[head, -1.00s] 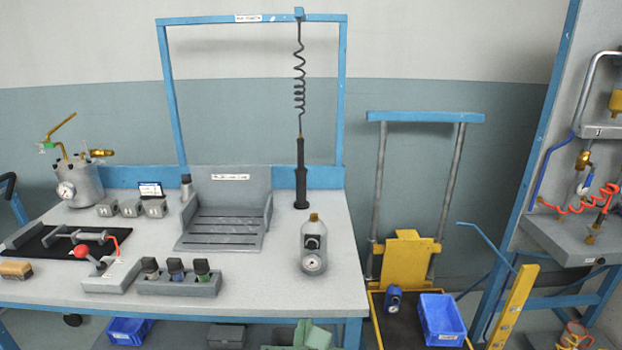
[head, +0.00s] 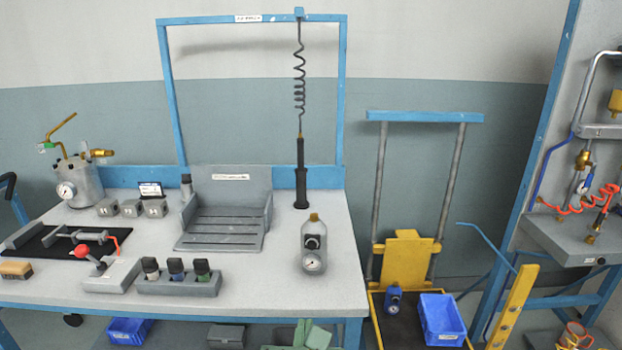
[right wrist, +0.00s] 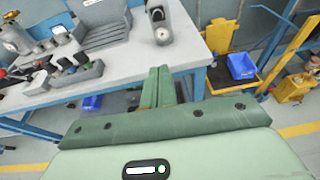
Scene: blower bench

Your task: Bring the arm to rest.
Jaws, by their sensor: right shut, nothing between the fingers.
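My right gripper (head: 303,328) shows at the bottom edge of the head view, in front of the bench's front edge. In the right wrist view its two green fingers (right wrist: 159,85) lie side by side, shut with nothing between them. It is clear of the bench (head: 335,280) and touches nothing that I can see. Most of my right arm is out of view. My left gripper is in neither view.
On the bench stand a grey bottle with a gauge (head: 313,245), a slotted grey cradle (head: 222,230), a block of knobs (head: 180,283) and a gauged pot (head: 80,185). A black tool (head: 301,180) hangs on a coiled cord. A yellow cart (head: 407,262) holds a blue bin (head: 441,318).

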